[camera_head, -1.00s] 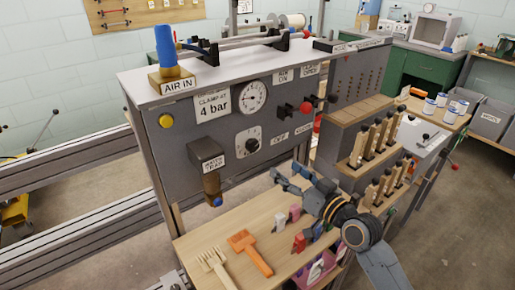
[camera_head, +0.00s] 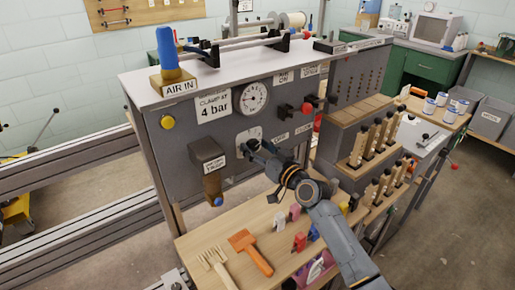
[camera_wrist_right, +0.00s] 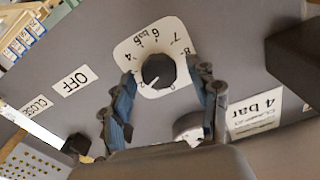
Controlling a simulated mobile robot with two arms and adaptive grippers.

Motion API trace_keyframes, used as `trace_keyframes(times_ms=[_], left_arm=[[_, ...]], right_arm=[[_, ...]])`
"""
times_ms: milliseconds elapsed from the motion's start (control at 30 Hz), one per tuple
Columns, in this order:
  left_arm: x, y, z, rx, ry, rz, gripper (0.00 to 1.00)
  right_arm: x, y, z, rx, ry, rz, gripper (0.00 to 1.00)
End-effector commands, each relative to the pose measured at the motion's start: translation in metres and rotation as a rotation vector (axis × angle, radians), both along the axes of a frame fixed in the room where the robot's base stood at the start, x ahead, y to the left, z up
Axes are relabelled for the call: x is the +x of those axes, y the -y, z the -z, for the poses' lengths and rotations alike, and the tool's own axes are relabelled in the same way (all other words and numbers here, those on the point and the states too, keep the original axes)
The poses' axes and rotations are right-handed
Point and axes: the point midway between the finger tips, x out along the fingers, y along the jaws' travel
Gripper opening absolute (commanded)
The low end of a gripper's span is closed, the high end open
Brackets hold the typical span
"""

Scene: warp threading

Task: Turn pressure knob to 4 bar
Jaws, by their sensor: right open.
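The pressure knob (camera_wrist_right: 158,70) is black and round, on a white dial plate (camera_wrist_right: 140,48) with numbers around it. Its pale pointer line slants to the lower left in the right wrist view, and the picture is rotated. My right gripper (camera_wrist_right: 165,80) is open, with one finger on each side of the knob; I cannot tell whether they touch it. In the head view my right gripper (camera_head: 252,150) reaches the panel and covers the knob. The round pressure gauge (camera_head: 255,98) is above it, its needle too small to read. My left gripper is not in view.
A water trap (camera_head: 207,160) juts out left of the knob. Red and black switch knobs (camera_head: 305,108) are at right. A brush (camera_head: 250,250) and small clips lie on the shelf below.

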Motion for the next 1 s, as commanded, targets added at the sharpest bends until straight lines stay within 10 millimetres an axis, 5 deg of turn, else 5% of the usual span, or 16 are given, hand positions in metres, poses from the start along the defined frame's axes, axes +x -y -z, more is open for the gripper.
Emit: trace_keyframes(times_ms=[200,500,1000], left_arm=[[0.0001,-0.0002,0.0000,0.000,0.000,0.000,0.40],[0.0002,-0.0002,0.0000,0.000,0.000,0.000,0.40],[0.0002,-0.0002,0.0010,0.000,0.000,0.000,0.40]], right_arm=[[0.0001,-0.0002,0.0000,0.000,0.000,0.000,0.60],[0.0000,0.0001,0.0001,0.000,0.000,0.000,0.06],[0.0002,0.0005,0.0003,0.109,-0.078,0.001,0.06]])
